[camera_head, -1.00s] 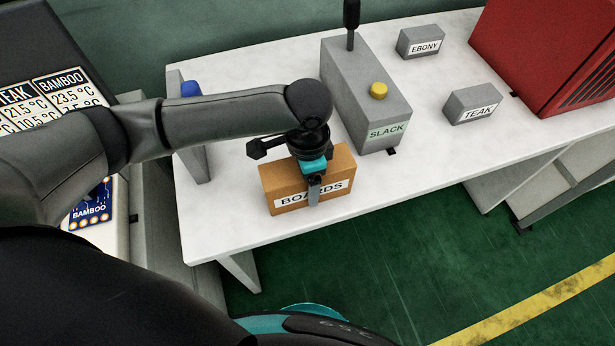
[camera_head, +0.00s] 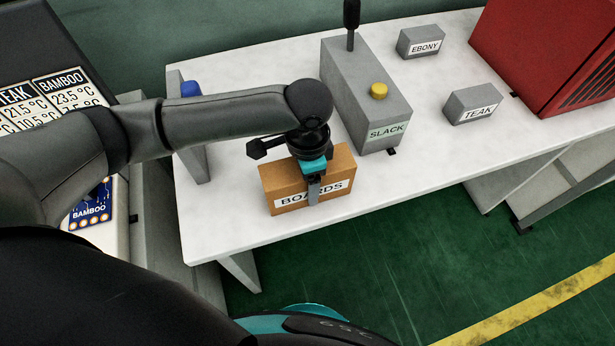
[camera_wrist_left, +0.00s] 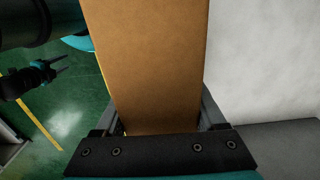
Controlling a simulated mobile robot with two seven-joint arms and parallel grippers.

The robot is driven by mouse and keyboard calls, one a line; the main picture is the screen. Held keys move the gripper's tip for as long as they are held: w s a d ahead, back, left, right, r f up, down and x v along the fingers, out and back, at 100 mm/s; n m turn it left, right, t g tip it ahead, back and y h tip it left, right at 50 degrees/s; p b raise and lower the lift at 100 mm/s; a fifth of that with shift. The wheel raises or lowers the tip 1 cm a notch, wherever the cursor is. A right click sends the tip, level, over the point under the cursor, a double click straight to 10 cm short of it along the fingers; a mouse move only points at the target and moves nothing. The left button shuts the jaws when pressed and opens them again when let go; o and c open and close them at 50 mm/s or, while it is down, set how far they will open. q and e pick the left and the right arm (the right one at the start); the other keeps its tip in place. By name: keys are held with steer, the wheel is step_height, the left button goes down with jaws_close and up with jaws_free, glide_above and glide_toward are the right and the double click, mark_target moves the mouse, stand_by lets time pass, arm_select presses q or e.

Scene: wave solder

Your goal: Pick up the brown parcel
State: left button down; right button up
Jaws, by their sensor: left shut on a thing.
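The brown parcel (camera_head: 283,188), a box with a white BOARDS label, is at the front edge of the white table (camera_head: 235,225). My left gripper (camera_head: 313,182) comes down on it from above and is shut on it, one finger across the label on the front face. The far finger is hidden. In the left wrist view the parcel (camera_wrist_left: 150,65) fills the space between the fingers. I cannot see a clear gap between parcel and table. My right gripper (camera_wrist_left: 60,64) shows small at the left of the left wrist view, its fingers apart and empty.
A grey SLACK box (camera_head: 365,100) with a yellow button (camera_head: 379,91) stands close behind the parcel to the right. Grey EBONY (camera_head: 421,41) and TEAK (camera_head: 470,104) blocks and a red machine (camera_head: 550,50) are farther right. The table's front right is clear.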

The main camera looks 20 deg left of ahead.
arm_select(q)
step_height(320, 180, up, 20)
steer(key=p, duration=0.5)
steer(key=shift+p, duration=0.3)
